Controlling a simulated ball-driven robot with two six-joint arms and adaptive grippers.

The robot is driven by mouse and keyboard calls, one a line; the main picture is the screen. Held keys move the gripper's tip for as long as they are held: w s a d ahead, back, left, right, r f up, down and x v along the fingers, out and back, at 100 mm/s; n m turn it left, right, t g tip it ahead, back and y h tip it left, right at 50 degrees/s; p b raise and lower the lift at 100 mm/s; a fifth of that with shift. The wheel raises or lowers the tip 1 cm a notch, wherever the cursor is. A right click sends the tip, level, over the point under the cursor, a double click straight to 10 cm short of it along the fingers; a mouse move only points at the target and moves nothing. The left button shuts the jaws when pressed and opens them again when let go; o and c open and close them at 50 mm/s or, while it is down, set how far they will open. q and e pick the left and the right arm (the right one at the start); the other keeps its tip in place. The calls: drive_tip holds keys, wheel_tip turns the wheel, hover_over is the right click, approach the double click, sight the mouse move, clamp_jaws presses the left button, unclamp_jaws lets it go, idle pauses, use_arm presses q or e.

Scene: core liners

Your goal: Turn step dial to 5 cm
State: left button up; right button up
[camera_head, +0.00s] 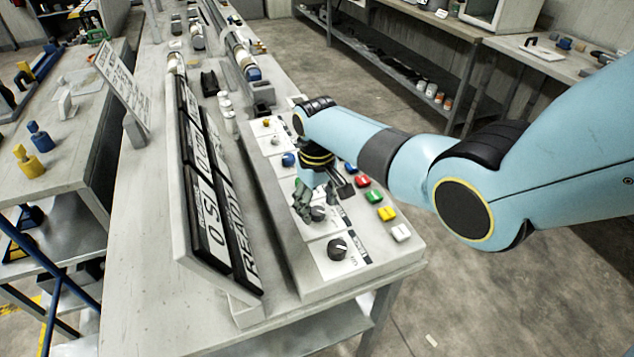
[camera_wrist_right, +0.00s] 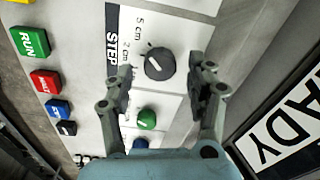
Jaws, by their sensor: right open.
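The step dial (camera_wrist_right: 159,64) is a round black knob with a white pointer mark. In the head view the dial (camera_head: 319,213) shows partly behind my right gripper (camera_head: 305,203). In the right wrist view my right gripper (camera_wrist_right: 160,76) is open, with one finger on each side of the dial; I cannot tell whether they touch it. My left gripper is not in view.
Another black dial (camera_head: 337,249) sits near the console's front end. Coloured buttons, including red (camera_head: 362,181), green (camera_head: 374,197) and yellow (camera_head: 386,214), line its right edge. A tilted display board (camera_head: 215,215) reading "READY" stands close on the left.

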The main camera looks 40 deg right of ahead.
sight(317, 210)
wheel_tip(317, 210, up, 10)
drive_tip(key=shift+r, duration=0.15)
idle(0.6)
